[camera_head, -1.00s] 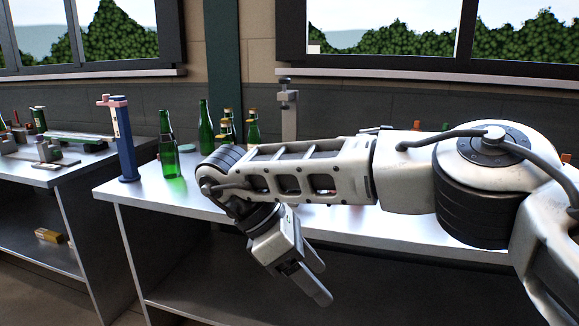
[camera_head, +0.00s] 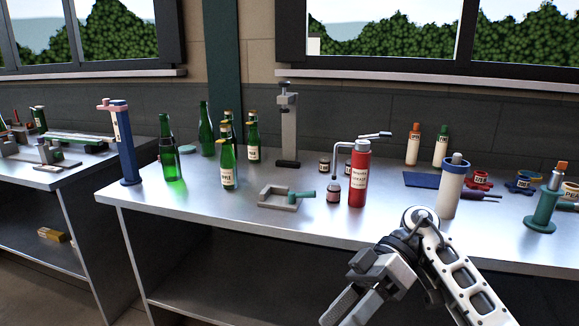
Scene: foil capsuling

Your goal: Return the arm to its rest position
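My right gripper (camera_head: 350,303) hangs low in front of the bench's front edge, pointing down and to the left. Its arm comes in from the lower right. The two fingers look apart with nothing between them, so it is open and empty. My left gripper is not in view. Green bottles stand on the left half of the bench (camera_head: 235,215): one at the front left (camera_head: 169,150), one behind it (camera_head: 206,128), and several with gold caps (camera_head: 228,165).
A blue post tool (camera_head: 126,150) stands at the bench's left end. A grey press stand (camera_head: 288,130), a grey clamp fixture (camera_head: 283,198), a red canister (camera_head: 359,175), a white-and-blue cylinder (camera_head: 452,185) and a teal stand (camera_head: 545,205) occupy the top. Air in front is free left of my arm.

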